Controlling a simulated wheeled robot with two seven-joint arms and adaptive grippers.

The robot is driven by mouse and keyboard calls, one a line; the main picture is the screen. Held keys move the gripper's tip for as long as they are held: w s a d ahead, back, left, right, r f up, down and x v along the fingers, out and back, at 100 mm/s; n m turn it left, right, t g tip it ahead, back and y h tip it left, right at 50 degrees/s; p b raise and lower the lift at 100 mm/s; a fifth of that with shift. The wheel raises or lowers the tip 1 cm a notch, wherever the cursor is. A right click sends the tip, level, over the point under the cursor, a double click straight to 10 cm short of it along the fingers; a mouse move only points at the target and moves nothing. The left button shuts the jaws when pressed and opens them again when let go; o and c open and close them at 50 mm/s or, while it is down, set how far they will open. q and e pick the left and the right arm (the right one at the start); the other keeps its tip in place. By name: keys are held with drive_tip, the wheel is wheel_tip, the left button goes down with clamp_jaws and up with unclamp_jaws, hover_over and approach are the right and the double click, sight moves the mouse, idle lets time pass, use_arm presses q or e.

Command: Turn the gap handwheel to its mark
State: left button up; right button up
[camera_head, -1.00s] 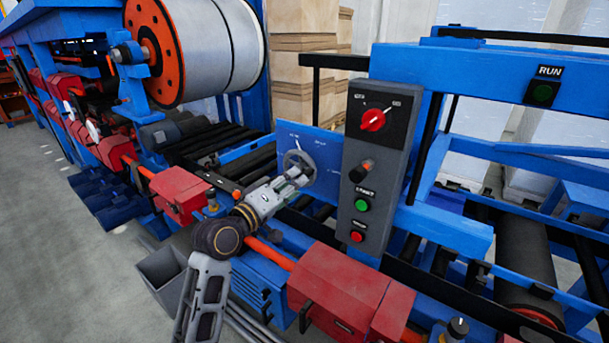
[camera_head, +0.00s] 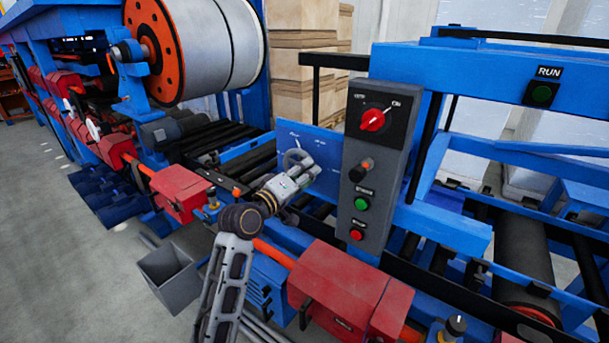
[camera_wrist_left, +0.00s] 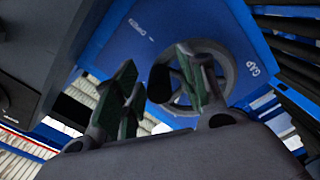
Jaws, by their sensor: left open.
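The grey gap handwheel (camera_head: 291,157) stands on a blue panel (camera_head: 322,145), partly covered by my left gripper (camera_head: 313,172) in the head view. In the left wrist view the handwheel's round rim (camera_wrist_left: 231,70) shows behind the right finger, beside the word GAP. My left gripper (camera_wrist_left: 158,68) has its fingers spread. A dark knob (camera_wrist_left: 160,83), seemingly the wheel's handle, shows between the fingers. I cannot tell whether either finger touches it. White marks are on the panel, too small to read in the head view. My right gripper is out of view.
A grey control box (camera_head: 380,170) with a red selector and buttons stands just right of the handwheel. Red housings (camera_head: 350,288) and black rollers (camera_head: 230,138) lie around the arm. A grey bin (camera_head: 168,272) stands on the floor at left.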

use_arm(q)
clamp_jaws()
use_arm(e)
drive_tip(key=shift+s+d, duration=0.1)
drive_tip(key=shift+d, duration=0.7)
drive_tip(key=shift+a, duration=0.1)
